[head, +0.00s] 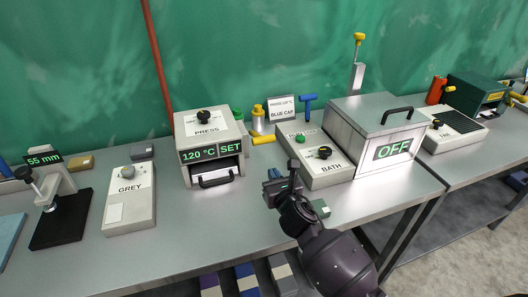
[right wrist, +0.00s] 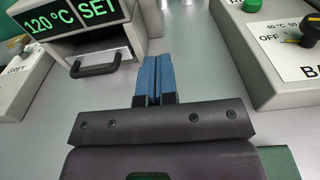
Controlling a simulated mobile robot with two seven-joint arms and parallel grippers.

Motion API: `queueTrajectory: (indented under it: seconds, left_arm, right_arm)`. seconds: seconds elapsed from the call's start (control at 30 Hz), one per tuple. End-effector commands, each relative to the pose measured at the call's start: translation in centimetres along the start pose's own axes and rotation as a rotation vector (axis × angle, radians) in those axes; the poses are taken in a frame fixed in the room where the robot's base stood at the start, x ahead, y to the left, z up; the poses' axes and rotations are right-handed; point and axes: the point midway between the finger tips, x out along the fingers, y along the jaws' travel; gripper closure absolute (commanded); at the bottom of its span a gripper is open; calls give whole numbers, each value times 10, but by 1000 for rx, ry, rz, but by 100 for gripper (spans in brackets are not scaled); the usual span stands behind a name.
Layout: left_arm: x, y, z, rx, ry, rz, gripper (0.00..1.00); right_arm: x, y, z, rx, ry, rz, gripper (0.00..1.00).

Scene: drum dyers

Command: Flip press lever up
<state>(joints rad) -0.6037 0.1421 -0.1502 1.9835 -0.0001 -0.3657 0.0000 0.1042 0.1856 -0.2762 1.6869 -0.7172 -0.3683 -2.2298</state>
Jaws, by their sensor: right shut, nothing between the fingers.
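The press (head: 208,140) is a pale box with a black knob on top and a green display reading "120 °C SET". It also shows in the right wrist view (right wrist: 108,40). A yellow grip (head: 263,139) sticks out near the press's right side, roughly level; it looks like the press lever, but I cannot tell its joint. My right gripper (head: 283,177) is in front of the bath controller, right of and nearer than the press. Its blue fingers (right wrist: 158,60) are together and empty, apart from the press. My left gripper is not in view.
The bath controller (head: 316,164) and the lidded bath (head: 376,135), reading "OFF", stand close to the right gripper. A yellow-capped bottle (head: 257,117) and a blue T-shaped handle (head: 307,101) are behind. A GREY box (head: 130,199) stands left. The bench front between is clear.

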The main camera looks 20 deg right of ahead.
Motion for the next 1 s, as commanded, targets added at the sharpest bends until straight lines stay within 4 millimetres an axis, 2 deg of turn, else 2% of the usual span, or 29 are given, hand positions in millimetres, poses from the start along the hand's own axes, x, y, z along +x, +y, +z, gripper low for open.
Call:
queueTrajectory:
  seconds: [0.1,0.33,0.4,0.63,1.0]
  left_arm:
    - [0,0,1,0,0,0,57]
    - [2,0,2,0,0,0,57]
    - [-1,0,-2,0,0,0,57]
    - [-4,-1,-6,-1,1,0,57]
    - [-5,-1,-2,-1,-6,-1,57]
  right_arm:
    - [22,1,0,3,0,-1,100]
    - [59,1,0,3,0,0,100]
    - [66,1,12,2,-2,0,100]
    - [81,0,26,2,1,0,100]
    - [84,0,28,1,1,0,100]
